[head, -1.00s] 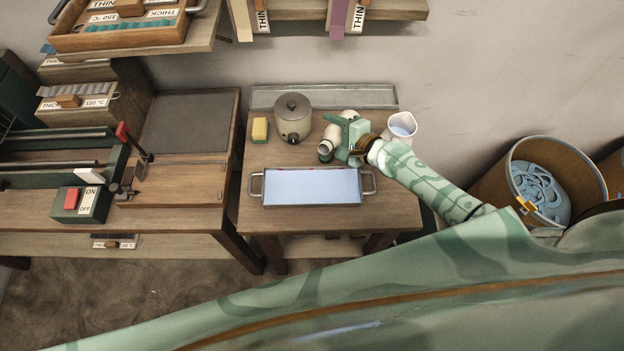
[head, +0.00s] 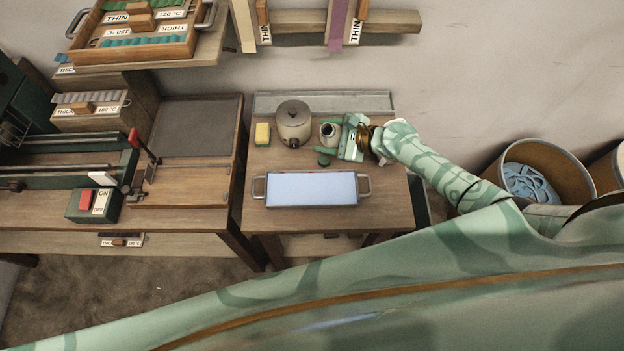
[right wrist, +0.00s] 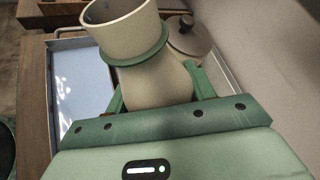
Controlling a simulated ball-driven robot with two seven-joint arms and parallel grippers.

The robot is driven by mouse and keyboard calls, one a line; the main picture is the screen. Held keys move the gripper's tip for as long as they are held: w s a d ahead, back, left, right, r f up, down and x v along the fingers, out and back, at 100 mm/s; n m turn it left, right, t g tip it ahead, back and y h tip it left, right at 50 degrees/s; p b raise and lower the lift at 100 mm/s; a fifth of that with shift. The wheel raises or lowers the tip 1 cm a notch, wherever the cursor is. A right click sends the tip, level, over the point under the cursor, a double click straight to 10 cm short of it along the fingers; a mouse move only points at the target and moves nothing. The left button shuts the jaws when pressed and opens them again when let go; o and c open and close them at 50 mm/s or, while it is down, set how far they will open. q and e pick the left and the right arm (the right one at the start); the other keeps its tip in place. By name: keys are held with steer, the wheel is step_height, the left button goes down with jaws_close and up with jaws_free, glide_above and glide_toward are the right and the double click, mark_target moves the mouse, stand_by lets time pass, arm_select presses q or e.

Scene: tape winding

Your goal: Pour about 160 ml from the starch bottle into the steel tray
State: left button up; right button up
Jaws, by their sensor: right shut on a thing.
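The starch bottle (head: 329,132) is a cream bottle with a green collar and a wide open mouth. My right gripper (head: 338,138) is shut on it, above the small table, right of the grey pot. In the right wrist view the bottle (right wrist: 150,70) sits between the two green fingers, its mouth towards the top; its inside level does not show. The bottle looks near upright, its exact tilt unclear. The steel tray (head: 364,186) lies in front of the bottle, with a pale bluish flat surface inside. My left gripper is not in view.
A lidded grey pot (head: 293,125) and a yellow sponge (head: 262,134) stand left of the bottle. A bench with a green machine (head: 95,165) is at the left, a bin (head: 548,160) at the right.

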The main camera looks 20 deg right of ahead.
steer(key=shift+w+a+f+m+g+y+b, duration=0.1)
steer(key=shift+f+m+g+y+b, duration=0.2)
steer(key=shift+m+y+b, duration=0.25)
steer(key=shift+w+f+m+g+y+b, duration=0.15)
steer(key=shift+m+g+y+b, duration=0.25)
steer(key=shift+m, duration=0.25)
steer(key=shift+s+a+r+m+y, duration=0.1)
steer(key=shift+s+r+m+y, duration=0.1)
steer(key=shift+m+y, duration=0.2)
steer(key=shift+w, duration=0.1)
stand_by(1.5)
